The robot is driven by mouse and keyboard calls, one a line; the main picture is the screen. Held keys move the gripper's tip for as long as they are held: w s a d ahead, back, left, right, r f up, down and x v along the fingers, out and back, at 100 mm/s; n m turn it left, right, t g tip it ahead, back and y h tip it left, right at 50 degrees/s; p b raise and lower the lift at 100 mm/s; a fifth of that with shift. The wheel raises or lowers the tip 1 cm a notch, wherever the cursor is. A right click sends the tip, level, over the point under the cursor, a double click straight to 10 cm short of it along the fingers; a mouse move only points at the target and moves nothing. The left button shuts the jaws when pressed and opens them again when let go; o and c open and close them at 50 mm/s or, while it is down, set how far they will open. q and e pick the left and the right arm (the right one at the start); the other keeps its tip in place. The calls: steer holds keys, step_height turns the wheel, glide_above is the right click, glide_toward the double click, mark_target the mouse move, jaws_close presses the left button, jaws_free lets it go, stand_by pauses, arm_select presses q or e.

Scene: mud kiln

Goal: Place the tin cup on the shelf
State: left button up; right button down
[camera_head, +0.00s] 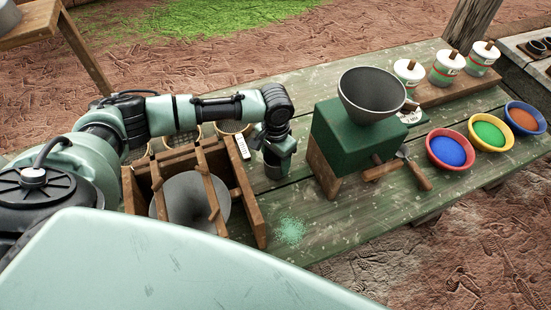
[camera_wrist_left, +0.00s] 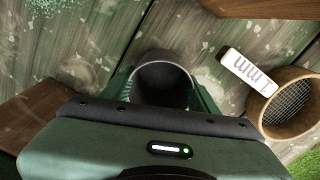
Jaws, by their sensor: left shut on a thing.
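My left gripper (camera_head: 279,160) reaches down over the green table, between the wooden crate and the green grinder. In the left wrist view the gripper (camera_wrist_left: 163,95) is shut on the tin cup (camera_wrist_left: 163,76), a grey round cup with a pale rim and dark inside, its mouth towards the camera. In the head view the cup is mostly hidden by the gripper. I cannot tell whether it touches the table. A raised wooden shelf or stand (camera_head: 28,24) with a grey metal thing on it is cut off at the top left. My right gripper is not in view.
The wooden crate (camera_head: 250,205) holds a grey funnel-like thing, with round sieves (camera_head: 234,126) behind. The grinder (camera_head: 352,135) stands close right. Pigment bowls (camera_head: 450,148) and lidded pots (camera_head: 446,66) are farther right.

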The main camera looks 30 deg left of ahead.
arm_select(q)
steer(key=shift+f, duration=0.1)
steer(key=o, duration=1.3)
steer(key=shift+o, duration=0.2)
